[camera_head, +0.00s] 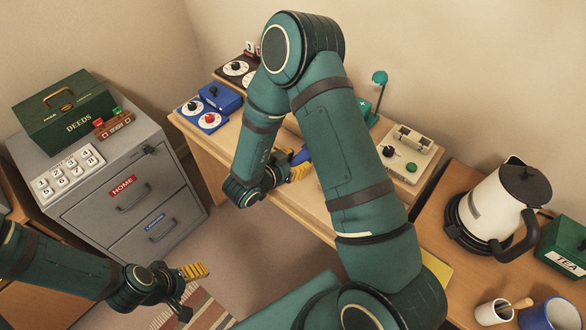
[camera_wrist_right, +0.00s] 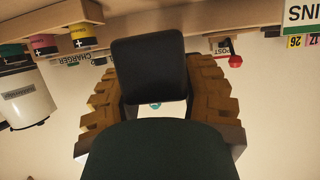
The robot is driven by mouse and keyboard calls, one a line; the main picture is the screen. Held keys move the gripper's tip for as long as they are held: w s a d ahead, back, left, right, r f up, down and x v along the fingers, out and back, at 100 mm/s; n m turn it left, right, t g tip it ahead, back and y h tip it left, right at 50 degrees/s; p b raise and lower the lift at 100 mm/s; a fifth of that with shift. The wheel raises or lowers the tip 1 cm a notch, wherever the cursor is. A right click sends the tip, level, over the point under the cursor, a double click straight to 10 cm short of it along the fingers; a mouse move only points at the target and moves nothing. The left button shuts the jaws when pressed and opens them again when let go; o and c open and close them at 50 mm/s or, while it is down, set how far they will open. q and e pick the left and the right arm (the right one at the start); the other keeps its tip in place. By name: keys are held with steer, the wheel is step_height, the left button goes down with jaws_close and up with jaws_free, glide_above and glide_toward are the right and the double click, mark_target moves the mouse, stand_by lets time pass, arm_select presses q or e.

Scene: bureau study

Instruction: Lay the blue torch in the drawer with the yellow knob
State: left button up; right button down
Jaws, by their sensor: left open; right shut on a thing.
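My right gripper (camera_head: 291,167) is over the front part of the wooden desk, partly hidden behind my own right arm. It is shut on a blue thing (camera_head: 302,155), likely the blue torch; only a small part shows beside the arm. In the right wrist view the right gripper (camera_wrist_right: 160,95) has its ochre fingers on both sides of a dark shape, and I cannot tell what that shape is. My left gripper (camera_head: 186,280) is open and empty, low above the floor in front of the grey cabinet. No drawer with a yellow knob is visible.
The grey filing cabinet (camera_head: 184,196) at left bears a green deeds box (camera_head: 64,118) and a number keypad (camera_head: 69,174). Dial boxes (camera_head: 209,119) and a switch panel (camera_head: 407,153) stand on the desk. A white kettle (camera_head: 497,207) and a tea tin (camera_head: 566,246) are at right.

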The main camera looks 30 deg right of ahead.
steer(key=shift+f+b, duration=0.45)
steer(key=shift+f, duration=1.8)
steer(key=shift+f, duration=0.1)
steer(key=shift+f, duration=0.1)
steer(key=c, duration=0.5)
jaws_free()
